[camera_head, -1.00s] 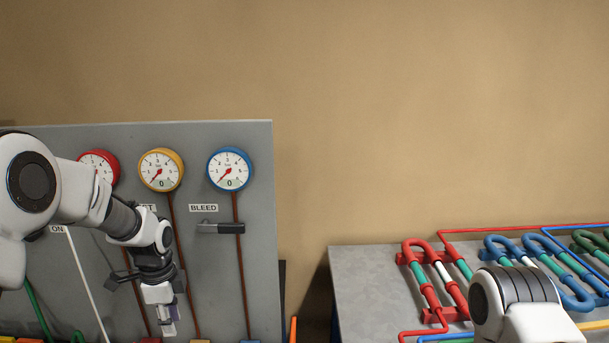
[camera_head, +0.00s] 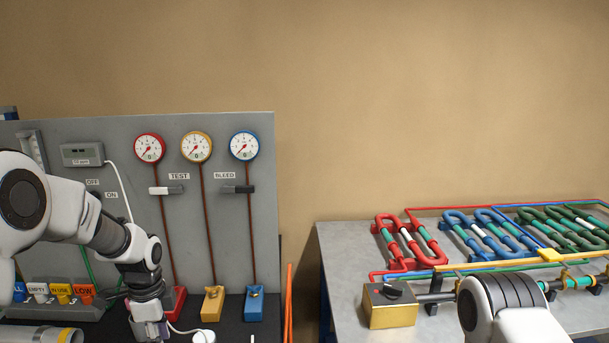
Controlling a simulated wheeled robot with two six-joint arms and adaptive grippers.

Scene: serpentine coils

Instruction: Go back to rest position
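My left arm comes in from the left, and its gripper (camera_head: 150,328) points down at the bottom of the picture, in front of the grey gauge panel (camera_head: 60,200). The fingertips are at the lower edge, so I cannot tell whether it is open or shut. A white cable runs down from the grey display box (camera_head: 82,154) behind my arm. Another white lead near the gripper runs to a small white round piece (camera_head: 203,336). My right arm shows at the lower right in front of the grey table; its gripper is out of the picture.
The panel carries red (camera_head: 149,148), yellow (camera_head: 196,147) and blue (camera_head: 244,146) gauges and TEST and BLEED levers. Yellow (camera_head: 213,305) and blue (camera_head: 254,304) blocks stand below. The grey table (camera_head: 345,265) holds coloured coils and a brass box (camera_head: 389,309). A gap separates panel and table.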

